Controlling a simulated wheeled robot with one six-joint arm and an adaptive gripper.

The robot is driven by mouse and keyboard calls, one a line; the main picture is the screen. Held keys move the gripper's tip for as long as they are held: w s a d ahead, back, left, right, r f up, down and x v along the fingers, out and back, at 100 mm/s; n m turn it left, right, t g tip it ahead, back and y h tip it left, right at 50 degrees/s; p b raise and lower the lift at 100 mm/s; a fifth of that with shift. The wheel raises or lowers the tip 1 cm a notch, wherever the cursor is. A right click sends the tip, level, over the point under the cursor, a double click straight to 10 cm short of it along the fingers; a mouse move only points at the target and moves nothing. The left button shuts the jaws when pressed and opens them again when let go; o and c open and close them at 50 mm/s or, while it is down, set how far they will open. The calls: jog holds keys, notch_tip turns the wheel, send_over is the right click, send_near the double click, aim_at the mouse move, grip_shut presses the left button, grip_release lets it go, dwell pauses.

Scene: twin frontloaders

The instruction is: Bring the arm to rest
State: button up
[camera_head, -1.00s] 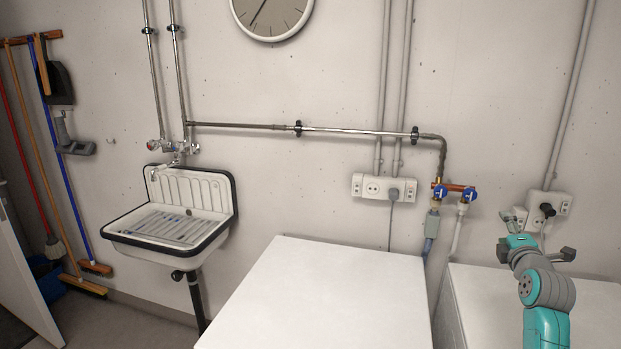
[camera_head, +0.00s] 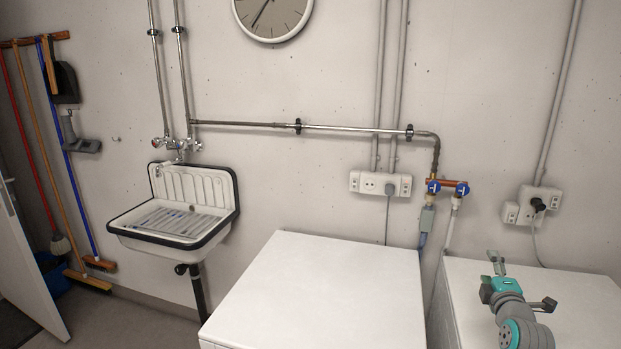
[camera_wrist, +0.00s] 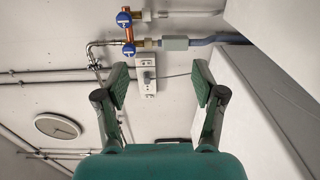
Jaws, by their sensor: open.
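My arm shows at the lower right of the head view, in front of the right white machine (camera_head: 585,300). My gripper (camera_head: 497,262) is at its upper end, above that machine's top. In the wrist view my gripper (camera_wrist: 160,85) has its two fingers spread wide apart, with nothing between them. Behind the fingers are the wall socket (camera_wrist: 146,80) and the pipe valves (camera_wrist: 126,20), apart from them. The lower part of my arm is out of the picture.
A second white machine (camera_head: 325,285) stands in the middle with a bare top. A wall sink (camera_head: 190,210) is at its left. Brooms (camera_head: 70,180) hang at the far left. Sockets (camera_head: 380,184) and blue-handled valves (camera_head: 447,188) are on the back wall.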

jog(key=s+a+f+m, duration=0.2)
jog(key=s+a+f, duration=0.35)
jog(key=f, duration=0.25)
jog(key=s+a+f+m, duration=0.2)
jog(key=s+a+f, duration=0.3)
jog(key=s+f, duration=0.25)
jog(key=s+a+f+m+g+y, duration=0.15)
jog(key=s+a+f, duration=0.25)
jog(key=s, duration=0.4)
jog(key=s+a+f+m+t, duration=0.15)
jog(key=s+a+f, duration=0.25)
jog(key=s, duration=0.4)
jog(key=s+a+m+g+y, duration=0.1)
jog(key=s+a+m, duration=0.15)
jog(key=s, duration=0.65)
jog(key=s+a+m+y, duration=0.1)
jog(key=s+a+m, duration=0.15)
jog(key=s, duration=0.55)
jog(key=s+a+r+m, duration=0.1)
jog(key=s+r, duration=0.2)
jog(key=s, duration=0.4)
jog(key=s+a+r+m+g+y, duration=0.1)
jog(key=s+a+r+m, duration=0.1)
jog(key=s+r, duration=0.2)
jog(key=s, duration=0.3)
jog(key=shift+s, duration=0.4)
jog(key=shift+w+d, duration=0.1)
